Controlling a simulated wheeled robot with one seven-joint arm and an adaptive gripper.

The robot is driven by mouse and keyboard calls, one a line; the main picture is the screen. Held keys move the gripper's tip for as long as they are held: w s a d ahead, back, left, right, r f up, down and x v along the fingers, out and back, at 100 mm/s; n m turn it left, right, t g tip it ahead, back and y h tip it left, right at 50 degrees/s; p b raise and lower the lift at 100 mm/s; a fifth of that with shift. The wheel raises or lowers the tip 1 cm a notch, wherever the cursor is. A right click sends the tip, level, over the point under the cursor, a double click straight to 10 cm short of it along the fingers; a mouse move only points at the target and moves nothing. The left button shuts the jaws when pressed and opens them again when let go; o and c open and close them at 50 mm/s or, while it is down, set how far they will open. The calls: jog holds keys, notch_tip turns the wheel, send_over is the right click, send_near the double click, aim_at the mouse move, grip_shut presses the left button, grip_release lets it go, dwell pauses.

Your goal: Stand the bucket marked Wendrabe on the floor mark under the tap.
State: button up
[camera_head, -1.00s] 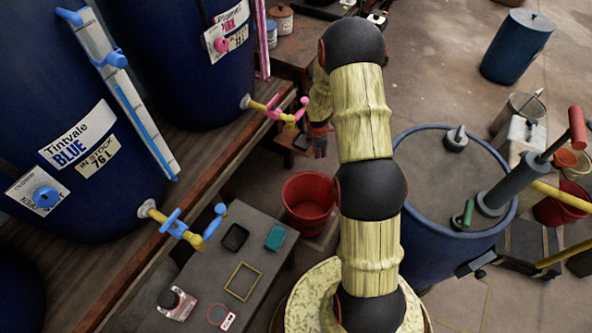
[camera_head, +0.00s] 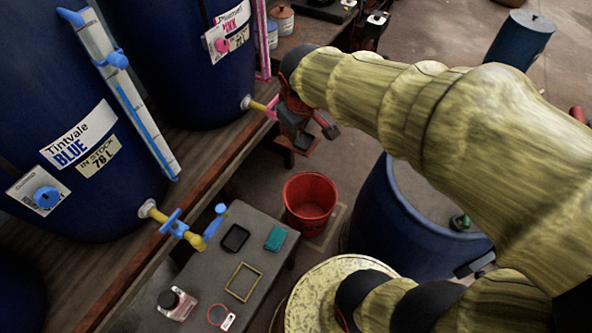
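A red bucket (camera_head: 311,204) stands upright on the floor beside the grey low table; no name shows on it, so I cannot tell if it is Wendrabe. A pale-edged square (camera_head: 338,224) shows on the floor around its base. My gripper (camera_head: 318,132) is in the air by the pink tap, beyond the bucket and apart from it; its fingers are small and dark, so their opening is unclear. The pink tap (camera_head: 262,106) is partly hidden by my gripper. The blue tap (camera_head: 183,230) hangs over the bench edge.
Two blue vats, Tintvale Blue (camera_head: 75,130) and a pink one (camera_head: 190,70), stand on the wooden bench (camera_head: 215,157). The grey table (camera_head: 205,275) holds small trays and a jar. A large blue tub (camera_head: 390,225) stands right of the bucket, partly behind my arm.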

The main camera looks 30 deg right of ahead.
jog(key=s+a+r+m+y, duration=0.1)
jog(key=s+a+r, duration=0.1)
jog(key=s+a, duration=0.2)
jog(key=s+a+r+m+t+y, duration=0.1)
jog(key=s+a, duration=0.3)
jog(key=s, duration=0.5)
jog(key=shift+s+r+m, duration=0.2)
jog(key=shift+r+m, duration=0.2)
jog(key=shift+m, duration=0.2)
jog(key=shift+r, duration=0.1)
jog(key=shift+r+p, duration=0.75)
jog(key=shift+p, duration=0.05)
